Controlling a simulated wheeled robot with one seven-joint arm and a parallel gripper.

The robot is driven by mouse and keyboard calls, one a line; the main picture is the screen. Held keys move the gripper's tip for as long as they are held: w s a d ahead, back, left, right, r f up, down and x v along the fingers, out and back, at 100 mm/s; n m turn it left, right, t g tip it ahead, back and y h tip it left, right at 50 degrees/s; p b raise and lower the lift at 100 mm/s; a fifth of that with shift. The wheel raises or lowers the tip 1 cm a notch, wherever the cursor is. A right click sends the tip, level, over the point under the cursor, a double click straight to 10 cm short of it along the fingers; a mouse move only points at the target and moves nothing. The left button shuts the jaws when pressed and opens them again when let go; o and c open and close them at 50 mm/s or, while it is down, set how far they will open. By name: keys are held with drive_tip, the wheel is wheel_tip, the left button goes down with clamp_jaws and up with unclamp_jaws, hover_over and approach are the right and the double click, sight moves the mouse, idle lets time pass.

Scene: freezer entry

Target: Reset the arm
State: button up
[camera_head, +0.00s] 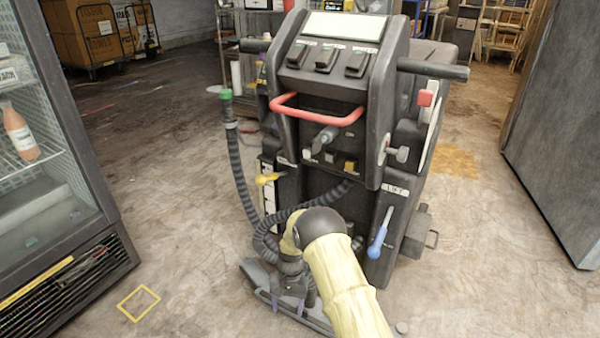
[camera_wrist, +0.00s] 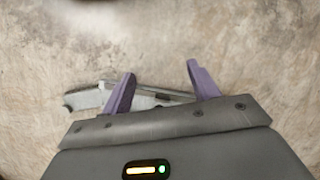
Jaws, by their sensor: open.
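My gripper (camera_wrist: 160,90) shows in the wrist view with its two purple fingers spread apart and nothing between them. It points down at the floor, with a grey bar-like part (camera_wrist: 150,97) of the machine's low base behind the fingers. In the head view my pale yellow arm reaches forward from the bottom, and my gripper (camera_head: 291,306) hangs low at the foot of the grey floor-cleaning machine (camera_head: 335,85). The fingers are partly hidden there, and I cannot tell if they touch the base.
The machine has a red handle (camera_head: 316,112) and a black ribbed hose (camera_head: 240,175) close to my arm. A glass-door fridge (camera_head: 75,215) stands at left, a grey panel (camera_head: 560,130) at right. A yellow floor square (camera_head: 138,303) is at front left. Concrete floor is open on both sides.

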drive_tip(key=s+d+r+t+p, duration=0.2)
drive_tip(key=d+r, duration=0.3)
drive_tip(key=r, duration=0.7)
drive_tip(key=s+d+r+t+p, duration=0.1)
drive_tip(key=s+d+r, duration=0.1)
drive_tip(key=d+r, duration=0.65)
drive_tip(key=s+d+r+n+t+p, duration=0.1)
drive_tip(key=s+d+r+t+p, duration=0.15)
drive_tip(key=s+r, duration=0.6)
drive_tip(key=s+d+r+n+t+p, duration=0.1)
drive_tip(key=s+d+r, duration=0.2)
drive_tip(key=s+r, duration=0.5)
wheel_tip(320, 180, up, 38)
drive_tip(key=w+p, duration=0.1)
drive_tip(key=p, duration=3.7)
drive_tip(key=shift+w+r+h, duration=0.15)
drive_tip(key=shift+r+h, duration=0.1)
drive_tip(key=shift+h, duration=0.15)
